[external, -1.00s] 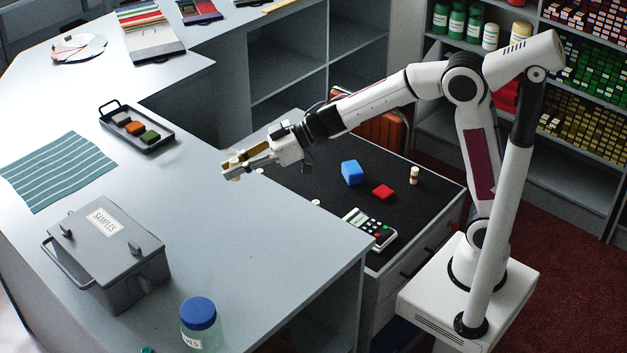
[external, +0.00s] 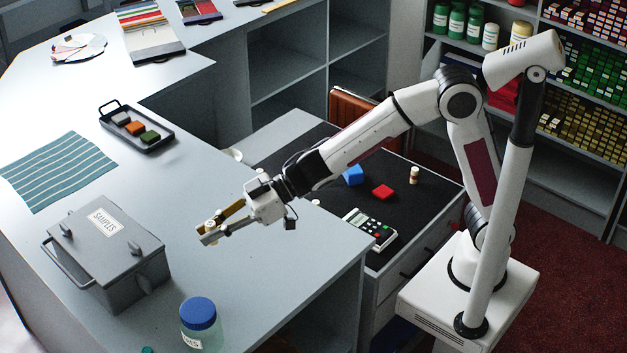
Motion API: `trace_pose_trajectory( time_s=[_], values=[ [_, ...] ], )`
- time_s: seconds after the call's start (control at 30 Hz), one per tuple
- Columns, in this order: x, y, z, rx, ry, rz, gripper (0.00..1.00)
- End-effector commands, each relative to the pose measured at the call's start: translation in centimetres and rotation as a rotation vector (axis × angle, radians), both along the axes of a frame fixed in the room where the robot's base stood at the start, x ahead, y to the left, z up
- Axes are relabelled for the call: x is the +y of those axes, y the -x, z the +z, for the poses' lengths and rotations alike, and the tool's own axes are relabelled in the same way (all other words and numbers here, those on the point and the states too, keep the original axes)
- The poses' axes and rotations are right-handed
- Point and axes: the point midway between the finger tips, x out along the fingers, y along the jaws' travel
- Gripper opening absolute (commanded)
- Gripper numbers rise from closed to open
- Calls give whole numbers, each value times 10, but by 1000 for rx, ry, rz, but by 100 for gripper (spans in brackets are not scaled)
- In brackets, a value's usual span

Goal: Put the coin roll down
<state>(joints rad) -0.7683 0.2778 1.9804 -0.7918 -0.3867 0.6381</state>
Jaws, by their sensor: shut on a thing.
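My gripper (external: 208,231) is shut on the coin roll (external: 210,224), a small pale piece between the fingertips, mostly hidden by the fingers. The gripper is over the grey counter (external: 185,190), to the right of the grey samples box. Whether the roll touches the counter or hangs above it I cannot tell.
The samples box (external: 110,255) and a blue-lidded jar (external: 199,322) stand near the gripper. A black tray (external: 155,147) and a striped cloth (external: 58,171) lie farther left. A calculator (external: 370,230), blue block (external: 353,175) and red block (external: 383,191) lie on the dark mat. Counter around the gripper is clear.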

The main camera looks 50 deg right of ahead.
Motion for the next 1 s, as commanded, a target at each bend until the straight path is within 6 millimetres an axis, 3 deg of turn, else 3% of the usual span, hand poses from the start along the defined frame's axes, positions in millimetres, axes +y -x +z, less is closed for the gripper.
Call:
trace_pose_trajectory(
  time_s=[0.43,1.0],
  values=[
    [3,3,-45,2,0,4,0],
    [3,2,-53,0,0,3,0]
  ],
)
